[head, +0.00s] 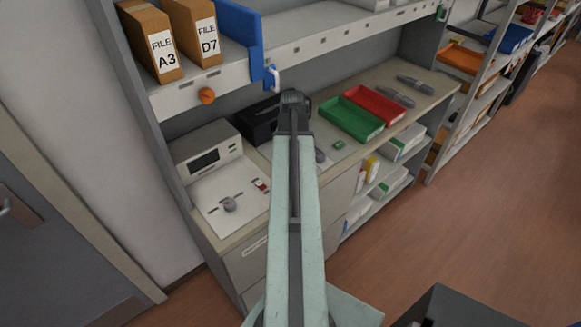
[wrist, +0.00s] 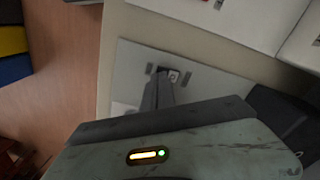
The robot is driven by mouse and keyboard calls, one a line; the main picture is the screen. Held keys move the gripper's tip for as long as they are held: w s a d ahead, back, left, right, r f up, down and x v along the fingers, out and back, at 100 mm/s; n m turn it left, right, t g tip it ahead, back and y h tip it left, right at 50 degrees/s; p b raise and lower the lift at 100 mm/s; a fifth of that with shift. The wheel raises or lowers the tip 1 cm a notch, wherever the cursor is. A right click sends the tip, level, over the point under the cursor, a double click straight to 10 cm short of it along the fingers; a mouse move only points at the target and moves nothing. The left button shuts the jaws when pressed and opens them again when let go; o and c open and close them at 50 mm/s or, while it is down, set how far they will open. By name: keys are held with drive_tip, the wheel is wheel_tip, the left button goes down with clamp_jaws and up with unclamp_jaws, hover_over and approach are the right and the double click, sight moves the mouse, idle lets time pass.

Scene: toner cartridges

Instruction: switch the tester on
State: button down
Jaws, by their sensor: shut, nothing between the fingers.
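The tester (head: 208,170) is a pale box at the left end of the counter in the head view. In the wrist view part of a white panel with a bit of red, probably the tester, shows at the top edge (wrist: 240,15). My gripper (wrist: 166,73) is shut and empty, over a grey plate (wrist: 135,65) beside that panel. In the head view my arm hides the fingertips. Whether they touch the plate I cannot tell.
A green tray (head: 349,119) and a red tray (head: 375,104) lie to the right. A shelf with file boxes (head: 152,42) and an orange knob (head: 207,96) overhangs the counter.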

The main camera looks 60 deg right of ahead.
drive_tip(key=shift+f+b, duration=0.8)
drive_tip(key=shift+r, duration=0.1)
wheel_tip(320, 180, up, 7)
drive_tip(key=p, duration=0.7)
idle(0.5)
drive_tip(key=shift+s, duration=0.1)
